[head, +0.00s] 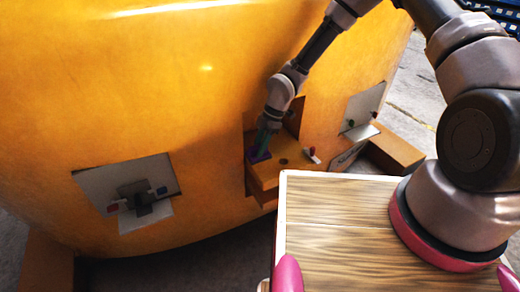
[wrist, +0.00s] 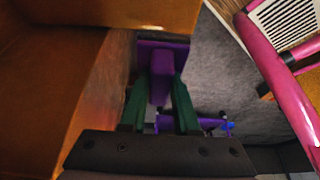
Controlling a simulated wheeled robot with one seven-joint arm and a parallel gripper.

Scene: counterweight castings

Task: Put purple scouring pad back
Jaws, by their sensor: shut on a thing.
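The purple scouring pad (wrist: 163,50) is between the green fingers of my gripper (wrist: 160,95) in the wrist view. My gripper is shut on its narrower purple block part, and a wider dark purple part lies beyond the fingertips. In the head view my gripper (head: 264,138) points down at the left side of a small orange ledge (head: 270,176). The purple pad (head: 259,156) shows at its tips, close to the ledge; whether it touches the ledge I cannot tell.
A large orange casting (head: 120,90) fills the left and back. A small red-and-white item (head: 312,153) is on the ledge's right. Grey plates (head: 100,185) with small fittings sit either side. An orange block (head: 396,154) stands right.

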